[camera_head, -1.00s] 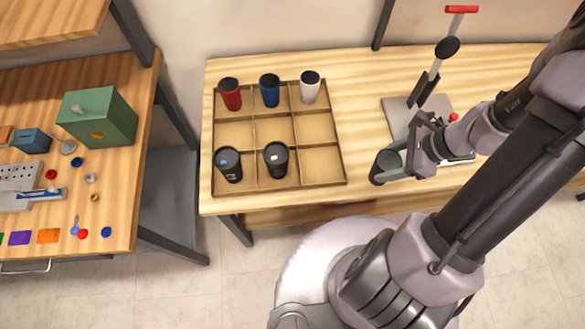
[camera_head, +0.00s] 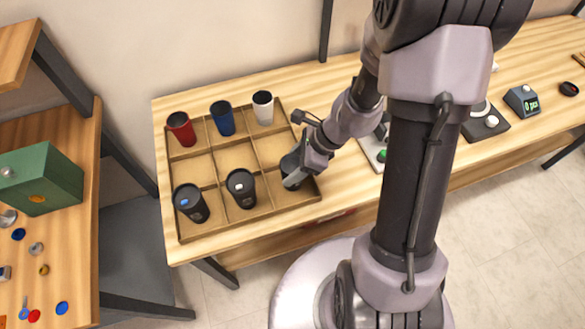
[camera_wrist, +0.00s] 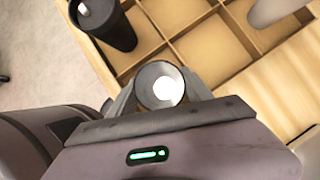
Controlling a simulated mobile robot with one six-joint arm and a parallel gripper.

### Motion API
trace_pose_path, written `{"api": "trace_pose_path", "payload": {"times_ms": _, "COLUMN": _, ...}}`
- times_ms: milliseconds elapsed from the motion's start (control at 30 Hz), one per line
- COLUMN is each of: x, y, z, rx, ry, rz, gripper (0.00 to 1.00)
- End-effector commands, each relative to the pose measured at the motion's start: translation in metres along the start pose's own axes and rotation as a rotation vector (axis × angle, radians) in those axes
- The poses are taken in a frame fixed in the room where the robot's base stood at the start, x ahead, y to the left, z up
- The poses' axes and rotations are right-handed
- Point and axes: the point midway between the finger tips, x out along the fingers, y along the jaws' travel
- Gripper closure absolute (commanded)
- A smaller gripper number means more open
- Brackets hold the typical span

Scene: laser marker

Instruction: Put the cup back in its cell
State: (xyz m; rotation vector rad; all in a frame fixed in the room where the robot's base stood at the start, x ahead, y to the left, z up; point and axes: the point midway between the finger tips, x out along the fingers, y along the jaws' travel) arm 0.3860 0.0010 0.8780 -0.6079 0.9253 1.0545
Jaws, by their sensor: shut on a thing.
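My gripper (camera_head: 303,172) is shut on a dark cup (camera_head: 289,165) at the front right cell of the wooden divided tray (camera_head: 250,224). In the wrist view the held cup (camera_wrist: 158,84) shows end-on between the fingers, with a bright round spot on its top. My gripper hides much of the cup and the cell. I cannot tell whether the cup's base touches the cell floor. Two black cups, one with a blue mark (camera_head: 191,203) and one with a white mark (camera_head: 241,188), stand in the front left and front middle cells.
A red cup (camera_head: 181,128), a blue cup (camera_head: 222,118) and a white cup (camera_head: 263,107) fill the back row. The middle row is empty. A black scale-like device (camera_head: 485,121) and a small display box (camera_head: 522,101) stand farther right.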

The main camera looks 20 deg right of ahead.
Motion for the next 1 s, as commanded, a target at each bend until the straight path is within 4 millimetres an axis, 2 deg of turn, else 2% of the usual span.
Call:
{"api": "trace_pose_path", "payload": {"times_ms": 267, "x": 0.002, "y": 0.000, "z": -0.001, "rx": -0.002, "ry": 0.001, "rz": -0.001, "gripper": 0.58}}
{"api": "trace_pose_path", "payload": {"times_ms": 300, "x": 0.001, "y": 0.000, "z": -0.001, "rx": -0.002, "ry": 0.001, "rz": -0.001, "gripper": 0.36}}
{"api": "trace_pose_path", "payload": {"times_ms": 400, "x": 0.000, "y": 0.000, "z": -0.001, "rx": -0.002, "ry": 0.001, "rz": -0.001, "gripper": 0.20}}
{"api": "trace_pose_path", "payload": {"times_ms": 700, "x": -0.002, "y": 0.000, "z": 0.001, "rx": -0.002, "ry": 0.001, "rz": -0.001, "gripper": 0.20}}
{"api": "trace_pose_path", "payload": {"times_ms": 767, "x": -0.010, "y": -0.001, "z": 0.003, "rx": -0.002, "ry": 0.001, "rz": -0.002, "gripper": 0.20}}
{"api": "trace_pose_path", "payload": {"times_ms": 1000, "x": -0.080, "y": -0.001, "z": 0.004, "rx": -0.001, "ry": 0.001, "rz": -0.006, "gripper": 0.20}}
